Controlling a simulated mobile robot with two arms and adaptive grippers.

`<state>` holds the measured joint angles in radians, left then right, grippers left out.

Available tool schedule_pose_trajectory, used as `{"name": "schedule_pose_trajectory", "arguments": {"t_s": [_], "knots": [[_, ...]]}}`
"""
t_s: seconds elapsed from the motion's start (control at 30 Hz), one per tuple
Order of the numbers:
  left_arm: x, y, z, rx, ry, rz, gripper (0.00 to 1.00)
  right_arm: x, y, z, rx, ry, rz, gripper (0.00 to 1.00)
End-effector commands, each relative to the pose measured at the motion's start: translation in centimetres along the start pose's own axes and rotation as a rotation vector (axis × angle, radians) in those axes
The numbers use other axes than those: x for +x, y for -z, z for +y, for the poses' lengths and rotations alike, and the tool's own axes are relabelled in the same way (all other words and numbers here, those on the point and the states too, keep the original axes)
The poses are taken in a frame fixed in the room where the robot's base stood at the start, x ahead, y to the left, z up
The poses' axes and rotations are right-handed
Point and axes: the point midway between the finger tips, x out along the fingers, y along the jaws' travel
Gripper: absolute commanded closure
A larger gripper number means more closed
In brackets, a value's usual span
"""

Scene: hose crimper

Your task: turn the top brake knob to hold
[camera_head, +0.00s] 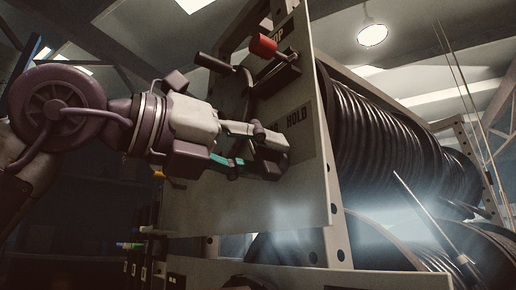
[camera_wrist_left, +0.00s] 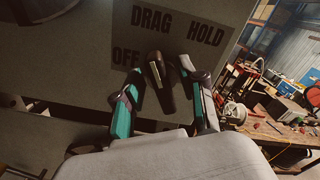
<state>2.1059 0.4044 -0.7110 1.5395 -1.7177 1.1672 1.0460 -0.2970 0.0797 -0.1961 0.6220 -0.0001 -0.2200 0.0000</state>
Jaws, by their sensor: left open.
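The top brake knob (camera_wrist_left: 158,82) is a black lever-shaped knob with a pale line, on a grey panel in the left wrist view. Its narrow end points up, roughly toward the DRAG label (camera_wrist_left: 151,19). The HOLD label (camera_wrist_left: 205,34) is to the upper right and the OFF label (camera_wrist_left: 126,56) to the left. My left gripper (camera_wrist_left: 160,70) is open, one teal-padded finger on each side of the knob. Contact cannot be told. In the head view my left gripper (camera_head: 263,150) is at the panel's front, hiding the knob, left of and below HOLD (camera_head: 298,116).
A red-handled lever (camera_head: 263,46) and a black handle (camera_head: 213,62) stick out from the panel (camera_head: 270,215) above my gripper. A large reel of black hose (camera_head: 395,135) is behind it. The wrist view shows a cluttered wooden bench (camera_wrist_left: 275,130) at right.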

Motion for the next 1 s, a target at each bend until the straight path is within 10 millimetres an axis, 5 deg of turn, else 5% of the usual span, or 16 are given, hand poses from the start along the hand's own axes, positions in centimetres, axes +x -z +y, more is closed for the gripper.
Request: {"name": "schedule_pose_trajectory", "arguments": {"t_s": [0.1,0.33,0.67,1.0], "knots": [[0.0,0.1,0.0,0.000,0.000,0.001,0.61,0.0,-0.1,-0.9,0.000,0.011,-0.002,0.54],[0.0,0.0,0.0,0.000,0.000,0.001,0.99,0.0,-0.3,-0.8,-0.003,0.010,-0.004,0.54],[-0.1,0.0,0.0,0.043,0.000,0.001,1.00,0.1,-0.5,-0.1,-0.006,0.002,-0.006,0.54],[-0.1,0.0,-0.1,0.270,0.000,-0.001,1.00,0.7,-0.6,0.0,-0.004,0.000,-0.007,0.54]]}}
